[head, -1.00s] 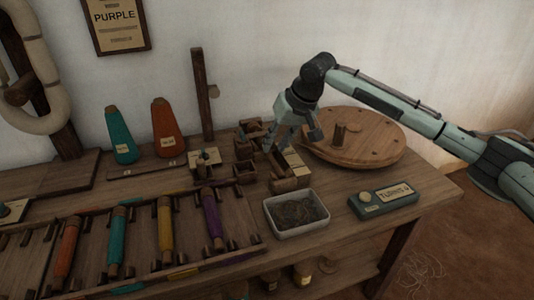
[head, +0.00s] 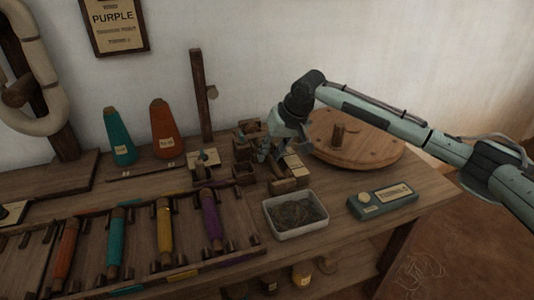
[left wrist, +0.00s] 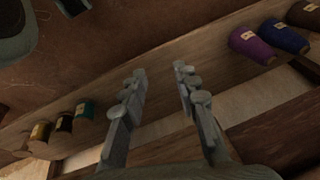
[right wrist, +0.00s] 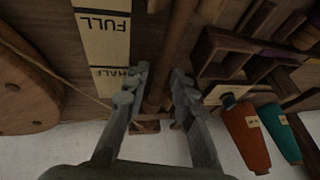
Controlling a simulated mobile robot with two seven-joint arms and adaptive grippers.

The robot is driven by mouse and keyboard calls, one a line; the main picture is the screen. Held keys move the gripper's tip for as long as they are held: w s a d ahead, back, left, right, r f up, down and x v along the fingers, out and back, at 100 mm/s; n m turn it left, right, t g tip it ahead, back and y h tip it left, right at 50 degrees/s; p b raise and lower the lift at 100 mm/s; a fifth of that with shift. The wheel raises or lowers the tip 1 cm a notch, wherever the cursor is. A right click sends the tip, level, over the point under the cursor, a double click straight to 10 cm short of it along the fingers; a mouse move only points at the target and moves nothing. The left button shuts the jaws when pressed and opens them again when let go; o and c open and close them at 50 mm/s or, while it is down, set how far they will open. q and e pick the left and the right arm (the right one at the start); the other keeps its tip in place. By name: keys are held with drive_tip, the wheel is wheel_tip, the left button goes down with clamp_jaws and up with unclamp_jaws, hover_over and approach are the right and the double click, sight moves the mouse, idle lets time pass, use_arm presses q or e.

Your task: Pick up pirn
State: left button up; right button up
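Several pirns lie in the slotted wooden tray (head: 38,262) at the front left of the head view: orange (head: 67,248), teal (head: 115,243), yellow (head: 164,230) and purple (head: 211,214). My right gripper (head: 272,155) is low over the wooden winding fixture (head: 243,170), right of the tray. In the right wrist view the right gripper (right wrist: 160,75) is open, with a slim brown wooden rod (right wrist: 178,40) showing between its fingers; I cannot tell whether they touch it. My left gripper (left wrist: 159,72) is open and empty in the left wrist view.
A white bin (head: 296,214) and a labelled box (head: 383,203) stand at the bench front. A round wooden wheel (head: 357,143) is behind them. Teal (head: 120,138) and orange (head: 163,133) cones stand near the wall. A wooden post (head: 202,95) rises beside the fixture.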

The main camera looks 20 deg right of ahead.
drive_tip(key=shift+f+p, duration=0.2)
drive_tip(key=shift+p, duration=0.15)
idle(0.5)
clamp_jaws()
